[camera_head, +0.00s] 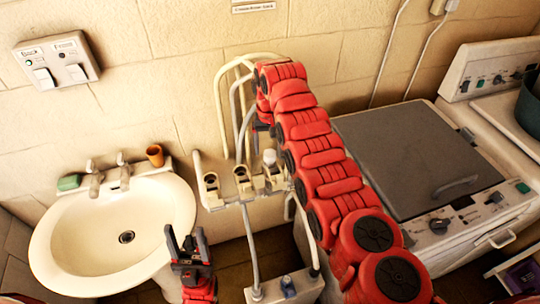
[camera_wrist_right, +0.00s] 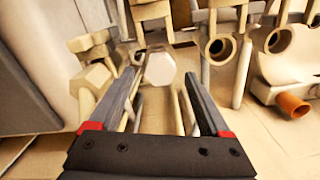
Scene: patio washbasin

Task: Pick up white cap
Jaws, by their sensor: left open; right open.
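The white cap (camera_head: 269,157) is a small pale knob on the pipe fittings in the middle of the head view. In the right wrist view the white cap (camera_wrist_right: 160,69) shows as a pale, many-sided face at the far end of the gap between my right fingers. My right gripper (camera_wrist_right: 163,78) is open, with its fingertips close to either side of the cap; I cannot tell whether they touch it. In the head view my red right arm hides most of that gripper. My left gripper (camera_head: 187,240) is open and empty, beside the basin's right edge.
A white washbasin (camera_head: 75,235) with an orange cup (camera_head: 155,155) and green soap (camera_head: 69,182) stands left. Tap fittings (camera_head: 243,182) and hoses crowd the cap's left side. A grey-lidded washing machine (camera_head: 405,150) stands right. The wall is close behind.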

